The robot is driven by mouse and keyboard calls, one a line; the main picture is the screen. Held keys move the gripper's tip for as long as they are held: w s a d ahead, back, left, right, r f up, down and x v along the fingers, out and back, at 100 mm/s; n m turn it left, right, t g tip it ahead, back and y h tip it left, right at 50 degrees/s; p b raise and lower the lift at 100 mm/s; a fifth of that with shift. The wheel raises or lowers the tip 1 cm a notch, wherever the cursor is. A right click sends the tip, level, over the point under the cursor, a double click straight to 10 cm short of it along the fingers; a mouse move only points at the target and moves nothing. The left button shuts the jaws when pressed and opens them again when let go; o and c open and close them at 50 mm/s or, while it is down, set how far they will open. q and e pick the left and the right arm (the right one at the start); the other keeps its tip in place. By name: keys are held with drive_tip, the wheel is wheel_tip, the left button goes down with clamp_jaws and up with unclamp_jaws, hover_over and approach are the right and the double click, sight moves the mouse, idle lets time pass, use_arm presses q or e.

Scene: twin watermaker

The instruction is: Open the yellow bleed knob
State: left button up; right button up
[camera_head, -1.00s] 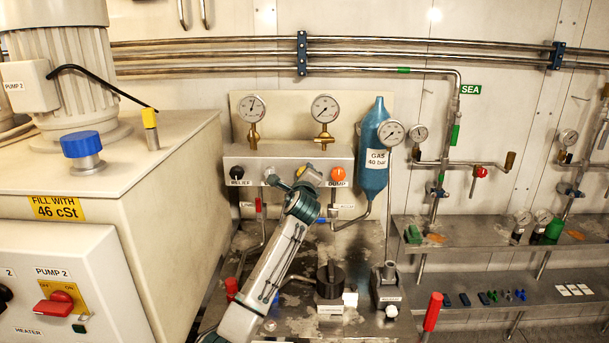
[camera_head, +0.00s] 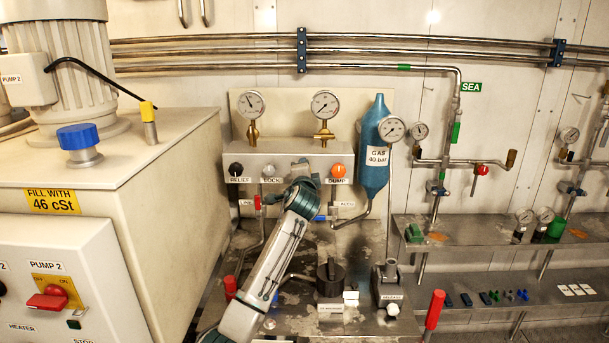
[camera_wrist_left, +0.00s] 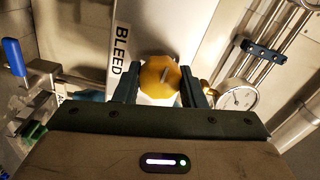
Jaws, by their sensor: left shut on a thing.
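The yellow bleed knob (camera_wrist_left: 160,77) shows in the left wrist view beside a white BLEED label (camera_wrist_left: 121,55). It has several flat sides and a pale mark on its face. My left gripper's two fingers stand on either side of it and are shut on it. In the head view my left gripper (camera_head: 304,172) is at the front of the metal valve block (camera_head: 290,150), between the grey LOCK knob (camera_head: 268,170) and the orange DUMP knob (camera_head: 338,170). There it hides the bleed knob and its label. My right gripper is not in view.
The black RELIEF knob (camera_head: 236,169) is at the block's left end. Two gauges (camera_head: 250,104) stand above, and a blue gas bottle (camera_head: 375,150) hangs at right. Below are a black knob (camera_head: 330,278) and a red-handled lever (camera_head: 434,308). The pump cabinet (camera_head: 150,220) fills the left side.

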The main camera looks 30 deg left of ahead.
use_arm(q)
drive_tip(key=shift+f, duration=0.1)
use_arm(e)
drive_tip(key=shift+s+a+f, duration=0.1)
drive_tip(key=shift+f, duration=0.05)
use_arm(q)
drive_tip(key=shift+n, duration=0.4)
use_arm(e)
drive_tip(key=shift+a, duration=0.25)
use_arm(q)
drive_tip(key=o, duration=1)
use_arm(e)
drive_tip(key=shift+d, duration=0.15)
